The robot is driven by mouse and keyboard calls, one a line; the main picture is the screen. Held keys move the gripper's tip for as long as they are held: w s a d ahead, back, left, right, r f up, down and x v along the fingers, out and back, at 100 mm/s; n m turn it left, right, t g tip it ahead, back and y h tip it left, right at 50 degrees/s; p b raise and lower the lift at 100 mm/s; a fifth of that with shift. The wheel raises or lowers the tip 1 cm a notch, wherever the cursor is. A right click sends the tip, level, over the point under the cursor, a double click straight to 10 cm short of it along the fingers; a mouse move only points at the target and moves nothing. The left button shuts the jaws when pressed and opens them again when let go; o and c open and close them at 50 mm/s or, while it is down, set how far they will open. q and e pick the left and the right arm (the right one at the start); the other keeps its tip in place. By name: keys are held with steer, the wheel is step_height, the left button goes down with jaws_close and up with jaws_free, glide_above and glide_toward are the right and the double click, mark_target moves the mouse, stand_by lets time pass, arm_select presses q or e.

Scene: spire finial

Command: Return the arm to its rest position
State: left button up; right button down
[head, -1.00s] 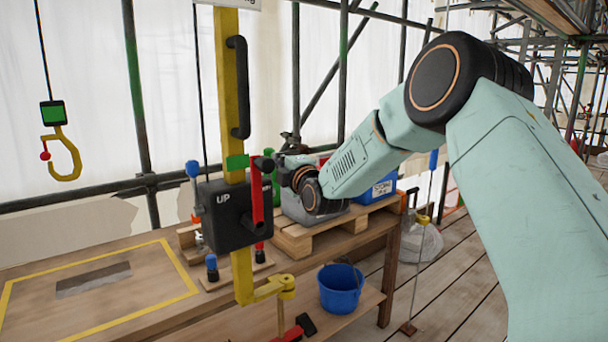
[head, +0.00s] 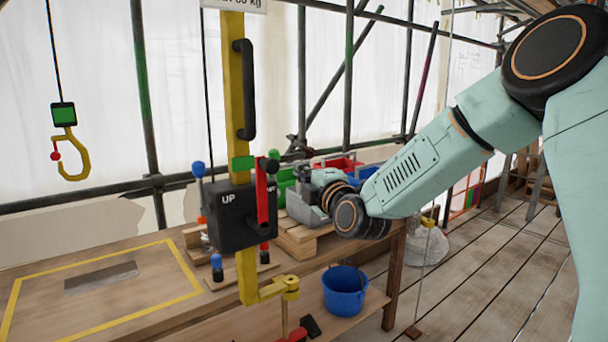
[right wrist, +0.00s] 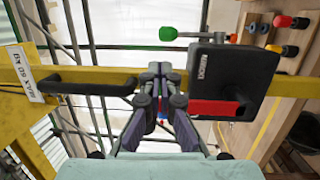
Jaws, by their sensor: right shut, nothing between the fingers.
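My right arm reaches in from the right in the head view. Its gripper (head: 301,176) is just right of the black UP box (head: 232,230) with its red lever (head: 262,196). In the right wrist view the fingers (right wrist: 160,72) are together and empty. Beyond them are the yellow post (right wrist: 110,80) and the black box (right wrist: 232,75) with its red lever (right wrist: 212,106). A gap shows between gripper and lever in the head view. My left gripper is not in view.
A yellow hook (head: 76,158) hangs at the left above the workbench (head: 130,296). The yellow post (head: 233,100) carries a black handle (head: 245,90). A blue bucket (head: 344,293) sits on the lower shelf. Open plank floor (head: 490,270) lies at the right.

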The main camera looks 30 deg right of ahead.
steer(key=s+a+f+m+g+y+b, duration=0.1)
steer(key=s+a+f+m+g, duration=0.3)
steer(key=f, duration=0.7)
steer(key=s+a+f+m+g+y+b, duration=0.15)
steer(key=s+a+f+m, duration=0.4)
steer(key=f, duration=0.55)
steer(key=s+a+f+m+g+b, duration=0.15)
steer(key=s+f+m+g, duration=0.4)
steer(key=f, duration=0.55)
steer(key=s+a+f+g+b, duration=0.1)
steer(key=s+f+g, duration=0.1)
steer(key=s+f, duration=0.5)
steer(key=s+a+f+m+g+b, duration=0.1)
steer(key=s+f+g, duration=0.2)
steer(key=s, duration=1)
steer(key=s+a+f+m+g+b, duration=0.1)
steer(key=s+a+f+g, duration=0.1)
steer(key=s+f, duration=0.8)
steer(key=shift+s+f+g, duration=0.3)
steer(key=shift+s+f, duration=0.05)
